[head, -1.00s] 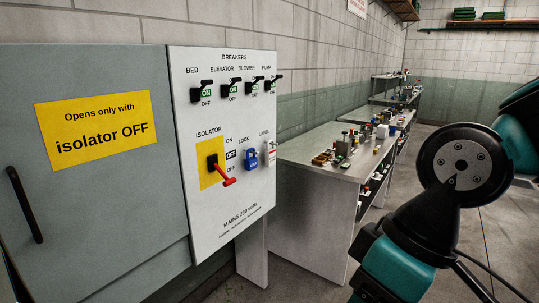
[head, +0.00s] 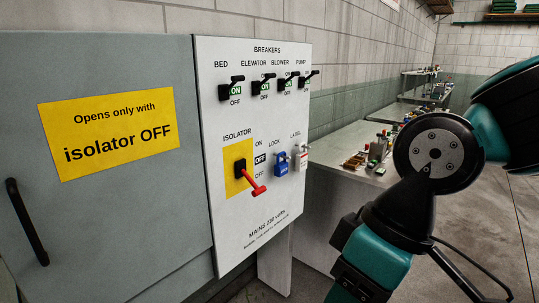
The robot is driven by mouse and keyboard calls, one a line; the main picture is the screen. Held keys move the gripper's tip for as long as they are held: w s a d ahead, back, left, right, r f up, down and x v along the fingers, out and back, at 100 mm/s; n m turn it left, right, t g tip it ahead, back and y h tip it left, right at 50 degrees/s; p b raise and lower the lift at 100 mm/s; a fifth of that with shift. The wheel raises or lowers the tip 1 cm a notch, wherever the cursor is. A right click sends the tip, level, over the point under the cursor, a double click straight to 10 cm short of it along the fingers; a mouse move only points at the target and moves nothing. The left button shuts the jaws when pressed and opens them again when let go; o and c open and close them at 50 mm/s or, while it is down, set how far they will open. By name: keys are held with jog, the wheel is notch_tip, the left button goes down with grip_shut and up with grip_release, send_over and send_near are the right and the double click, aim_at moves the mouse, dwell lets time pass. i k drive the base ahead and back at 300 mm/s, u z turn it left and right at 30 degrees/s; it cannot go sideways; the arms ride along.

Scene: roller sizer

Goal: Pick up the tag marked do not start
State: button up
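A small white tag (head: 302,161) with some red on it hangs under the word LABEL at the right edge of the white breaker panel (head: 225,225). Its writing is too small to read. A blue padlock (head: 282,169) hangs just left of it under the word LOCK. The red isolator handle (head: 257,189) sits left of the padlock and points down to the right. My arm shows at the right, apart from the panel. My gripper is outside the picture.
The grey cabinet door (head: 110,215) with a yellow sign (head: 110,165) fills the left. Above the isolator are several black breaker switches (head: 264,85). A bench (head: 340,150) with small loose items stands behind the panel at right. Grey floor (head: 480,230) shows at far right.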

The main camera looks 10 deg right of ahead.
aim_at(301, 157)
jog(key=u, duration=0.15)
jog(key=i, duration=1.55)
jog(key=z, duration=0.2)
